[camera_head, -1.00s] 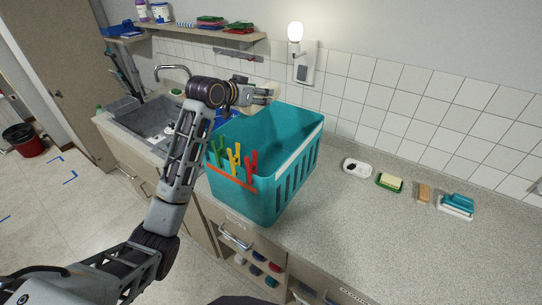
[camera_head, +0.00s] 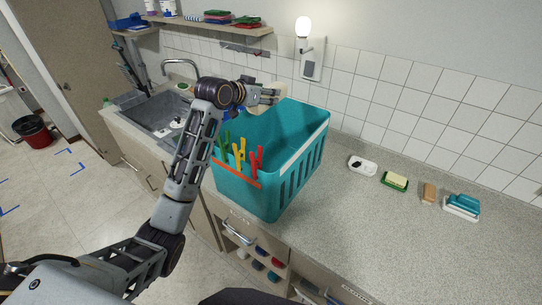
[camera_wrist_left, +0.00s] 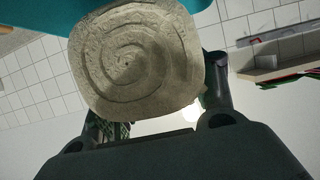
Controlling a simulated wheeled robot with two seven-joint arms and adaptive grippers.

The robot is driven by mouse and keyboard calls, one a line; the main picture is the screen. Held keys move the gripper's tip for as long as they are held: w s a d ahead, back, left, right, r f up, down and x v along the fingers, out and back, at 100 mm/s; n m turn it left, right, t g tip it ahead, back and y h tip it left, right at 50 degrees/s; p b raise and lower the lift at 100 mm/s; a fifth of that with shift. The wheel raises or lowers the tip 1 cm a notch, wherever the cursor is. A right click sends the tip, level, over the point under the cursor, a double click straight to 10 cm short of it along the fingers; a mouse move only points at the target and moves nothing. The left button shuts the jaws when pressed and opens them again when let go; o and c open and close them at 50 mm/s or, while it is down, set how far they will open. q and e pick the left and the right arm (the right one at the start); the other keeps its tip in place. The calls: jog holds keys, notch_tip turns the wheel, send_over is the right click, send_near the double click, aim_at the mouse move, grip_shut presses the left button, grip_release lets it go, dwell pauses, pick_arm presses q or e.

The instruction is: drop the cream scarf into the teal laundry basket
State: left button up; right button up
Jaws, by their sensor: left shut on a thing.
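The cream scarf (camera_wrist_left: 132,62) is a rolled bundle whose spiral end fills the middle of the left wrist view. A small part of the scarf (camera_head: 274,90) shows in the head view. My left gripper (camera_head: 264,98) is shut on it, held up at the back left corner of the teal laundry basket (camera_head: 270,202). The basket stands upright on the counter, and its teal wall also shows at the top of the left wrist view (camera_wrist_left: 40,17). Whether the scarf is over the basket's opening or just outside its rim, I cannot tell. My right gripper is not in view.
Green, yellow and red pegs (camera_head: 240,154) sit along the basket's left front side. A sink (camera_head: 160,122) is to the left. Soap dishes and brushes (camera_head: 395,181) lie to the right.

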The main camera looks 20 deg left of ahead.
pick_arm(q)
jog(key=shift+f, duration=2.05)
jog(key=o, duration=1.2)
jog(key=shift+r, duration=0.15)
jog(key=shift+r, duration=4.85)
jog(key=shift+f, duration=0.1)
